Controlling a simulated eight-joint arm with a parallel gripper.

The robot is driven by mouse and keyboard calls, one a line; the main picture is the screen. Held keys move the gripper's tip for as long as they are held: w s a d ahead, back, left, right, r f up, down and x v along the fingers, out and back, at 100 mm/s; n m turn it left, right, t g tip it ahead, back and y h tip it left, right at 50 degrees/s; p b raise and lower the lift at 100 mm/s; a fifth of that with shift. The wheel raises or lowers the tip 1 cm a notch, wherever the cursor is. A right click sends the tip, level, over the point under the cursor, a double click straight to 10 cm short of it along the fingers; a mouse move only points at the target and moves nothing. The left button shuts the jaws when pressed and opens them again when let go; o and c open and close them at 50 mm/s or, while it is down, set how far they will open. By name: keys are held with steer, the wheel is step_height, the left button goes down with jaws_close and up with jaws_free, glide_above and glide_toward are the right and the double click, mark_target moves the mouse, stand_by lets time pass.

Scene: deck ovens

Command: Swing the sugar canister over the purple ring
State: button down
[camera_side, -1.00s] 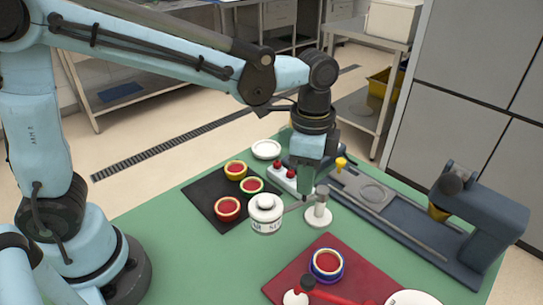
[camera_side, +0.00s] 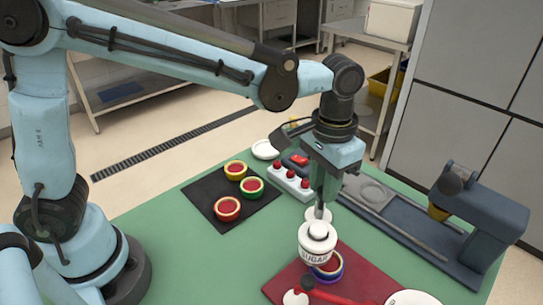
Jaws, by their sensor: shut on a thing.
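The white sugar canister (camera_side: 317,244), with its lid on and lettered SUGAR, is upright and overlaps the far part of the purple ring (camera_side: 341,269) in the picture. Behind the canister stands a white post (camera_side: 311,215), mostly hidden. My gripper (camera_side: 320,206) points down just behind the canister, shut on the canister's swing arm near the post. The fingertips and the arm are largely hidden. I cannot tell the height gap above the ring.
A white block with red knobs (camera_side: 291,184) lies behind my gripper. A dark blue machine (camera_side: 480,225) stands at right. A red-handled tool (camera_side: 325,293) lies at the front. Green table at left is clear.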

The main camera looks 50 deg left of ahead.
steer(key=shift+w+d+n, duration=0.15)
steer(key=shift+d+n, duration=0.05)
steer(key=shift+n, duration=0.4)
steer(key=shift+w+d+n, duration=0.1)
steer(key=shift+d+n, duration=0.05)
steer(key=shift+n, duration=0.45)
steer(key=shift+d, duration=0.1)
steer(key=c, duration=0.9)
jaws_free()
steer(key=shift+c, duration=0.2)
step_height(320, 180, up, 12)
steer(key=s+a+f+t, duration=0.3)
steer(key=s+a+f, duration=0.1)
steer(key=a, duration=0.5)
steer(key=s+a+f+t, duration=0.4)
steer(key=a+f, duration=0.1)
steer(key=a, duration=0.5)
steer(key=shift+f, duration=0.4)
